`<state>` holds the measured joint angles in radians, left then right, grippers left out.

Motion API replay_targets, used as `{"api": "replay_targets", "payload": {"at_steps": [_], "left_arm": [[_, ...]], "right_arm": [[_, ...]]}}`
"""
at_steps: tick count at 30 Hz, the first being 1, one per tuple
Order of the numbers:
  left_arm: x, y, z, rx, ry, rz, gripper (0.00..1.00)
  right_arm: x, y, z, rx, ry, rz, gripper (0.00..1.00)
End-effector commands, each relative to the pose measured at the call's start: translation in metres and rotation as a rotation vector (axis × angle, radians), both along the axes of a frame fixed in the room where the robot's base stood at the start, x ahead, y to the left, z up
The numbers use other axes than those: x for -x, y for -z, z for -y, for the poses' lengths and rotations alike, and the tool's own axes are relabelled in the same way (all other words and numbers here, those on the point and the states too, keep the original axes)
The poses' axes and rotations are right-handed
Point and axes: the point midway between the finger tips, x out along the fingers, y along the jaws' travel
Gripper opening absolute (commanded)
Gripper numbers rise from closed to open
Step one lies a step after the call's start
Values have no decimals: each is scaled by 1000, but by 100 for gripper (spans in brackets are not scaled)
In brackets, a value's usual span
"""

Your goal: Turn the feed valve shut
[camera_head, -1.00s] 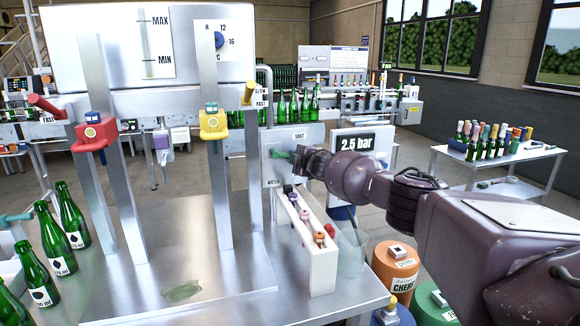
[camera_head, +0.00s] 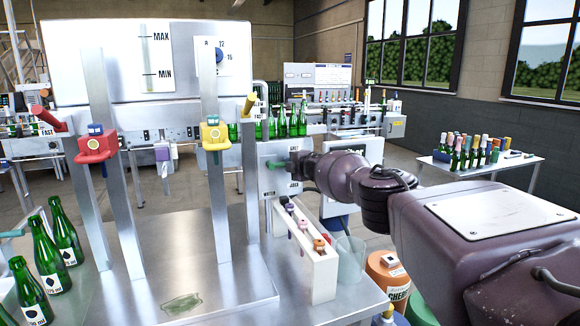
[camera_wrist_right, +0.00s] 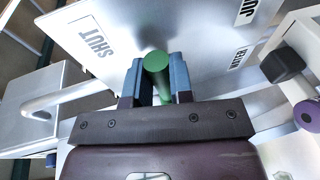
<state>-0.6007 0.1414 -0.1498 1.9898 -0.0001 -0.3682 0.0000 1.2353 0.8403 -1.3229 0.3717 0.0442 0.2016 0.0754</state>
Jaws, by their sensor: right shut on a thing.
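The feed valve's green handle (camera_head: 277,164) is at a pale upright plate (camera_head: 272,184) in the middle of the head view. The plate carries small labels. In the right wrist view, the green handle (camera_wrist_right: 157,64) stands between the two blue-grey fingers of my right gripper (camera_wrist_right: 158,78), which is shut on it. My right gripper (camera_head: 291,163) reaches the handle from the right in the head view, partly covering the plate. Which label the handle points to is unclear. My left gripper is not in view.
A white rack (camera_head: 317,264) with several coloured stoppers stands just below the valve plate, beside a clear container (camera_head: 349,262). Green bottles (camera_head: 47,250) stand at the lower left. The steel top (camera_head: 225,265) is mostly clear.

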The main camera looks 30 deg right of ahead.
Motion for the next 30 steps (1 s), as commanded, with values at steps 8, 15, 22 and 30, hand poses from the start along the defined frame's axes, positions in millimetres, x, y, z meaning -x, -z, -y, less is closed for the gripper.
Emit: {"api": "replay_targets", "payload": {"at_steps": [8,15,22,30], "left_arm": [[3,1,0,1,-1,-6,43],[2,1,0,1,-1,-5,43],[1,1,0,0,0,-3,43],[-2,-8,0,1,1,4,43]], "right_arm": [[0,-3,0,7,-1,2,0],[0,-2,0,6,0,2,38],[0,-1,0,6,0,1,47],[3,-2,1,3,0,-1,47]]}}
